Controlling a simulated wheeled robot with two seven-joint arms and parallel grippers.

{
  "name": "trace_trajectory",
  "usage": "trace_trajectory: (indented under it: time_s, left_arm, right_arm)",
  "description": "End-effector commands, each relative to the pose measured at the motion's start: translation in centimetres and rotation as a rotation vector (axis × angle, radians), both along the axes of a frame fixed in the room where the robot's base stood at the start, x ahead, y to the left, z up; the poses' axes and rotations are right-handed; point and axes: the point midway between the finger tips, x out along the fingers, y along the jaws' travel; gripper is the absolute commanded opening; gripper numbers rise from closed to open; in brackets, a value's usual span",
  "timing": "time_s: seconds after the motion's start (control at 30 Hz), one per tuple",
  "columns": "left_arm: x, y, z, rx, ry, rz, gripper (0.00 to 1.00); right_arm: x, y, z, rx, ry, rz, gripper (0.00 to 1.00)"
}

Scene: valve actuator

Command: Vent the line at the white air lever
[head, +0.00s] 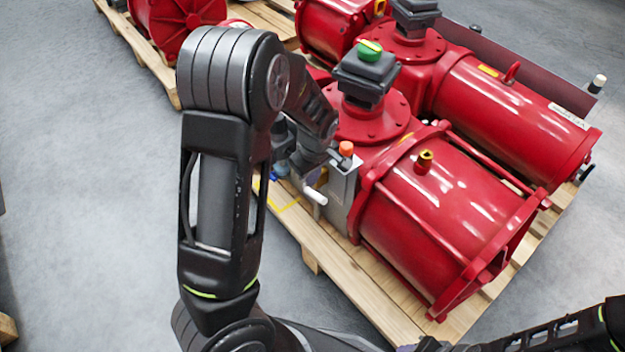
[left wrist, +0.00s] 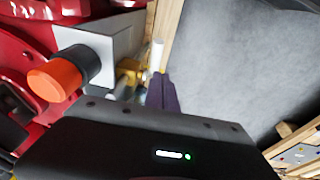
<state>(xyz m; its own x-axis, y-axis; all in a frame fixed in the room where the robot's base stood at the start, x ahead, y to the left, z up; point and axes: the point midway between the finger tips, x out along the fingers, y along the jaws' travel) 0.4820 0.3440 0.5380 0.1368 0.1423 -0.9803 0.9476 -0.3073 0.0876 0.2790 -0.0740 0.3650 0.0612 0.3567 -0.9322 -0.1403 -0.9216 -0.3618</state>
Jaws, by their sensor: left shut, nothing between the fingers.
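The white air lever (head: 315,196) sticks out from the grey box (head: 341,196) on the near side of the front red actuator (head: 450,215). In the left wrist view the lever (left wrist: 157,54) stands just beyond my left gripper (left wrist: 161,92), whose dark purple fingers are together and hold nothing. Whether the fingertips touch the lever cannot be told. In the head view my left arm reaches down beside the box, and its fingers are mostly hidden. My right gripper is not seen.
An orange knob (head: 346,148) tops the grey box; it also shows in the left wrist view (left wrist: 55,80). A brass fitting (left wrist: 130,72) sits near the lever. The actuators rest on a wooden pallet (head: 350,290). Open grey floor (head: 90,200) lies to the left.

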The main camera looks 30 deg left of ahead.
Motion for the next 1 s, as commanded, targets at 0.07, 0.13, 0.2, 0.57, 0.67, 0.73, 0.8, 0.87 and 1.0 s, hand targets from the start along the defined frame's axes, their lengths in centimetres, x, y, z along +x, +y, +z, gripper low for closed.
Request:
trace_trajectory:
  time_s: [0.07,0.13,0.2,0.57,0.67,0.73,0.8,0.87,1.0]
  left_arm:
    - [-0.3,-0.8,2.2,0.000,-0.004,-0.003,0.00]
    - [-0.6,-1.4,3.5,0.000,-0.004,-0.003,0.00]
    - [-1.0,-1.9,4.6,0.000,-0.002,-0.001,0.00]
    - [-1.6,-2.7,6.4,0.001,0.000,0.002,0.00]
    - [-1.6,-2.7,6.4,0.001,0.000,0.002,0.00]
    - [-1.6,-2.7,6.4,0.001,0.000,0.002,0.00]
    - [-1.6,-2.6,6.3,0.001,0.002,0.006,0.00]
    - [-1.8,-2.1,6.1,0.001,0.006,0.017,0.00]
    - [-3.5,0.8,4.7,0.000,0.038,0.090,0.00]
  right_arm:
    - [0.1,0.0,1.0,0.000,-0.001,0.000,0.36]
    - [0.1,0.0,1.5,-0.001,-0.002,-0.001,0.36]
    - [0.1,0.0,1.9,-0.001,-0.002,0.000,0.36]
    - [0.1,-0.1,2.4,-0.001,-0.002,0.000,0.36]
    - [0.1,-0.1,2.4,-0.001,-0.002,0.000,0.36]
    - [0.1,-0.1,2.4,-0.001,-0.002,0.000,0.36]
    - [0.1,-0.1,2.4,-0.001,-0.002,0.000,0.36]
    - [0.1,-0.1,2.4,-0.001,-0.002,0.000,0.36]
    - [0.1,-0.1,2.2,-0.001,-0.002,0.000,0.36]
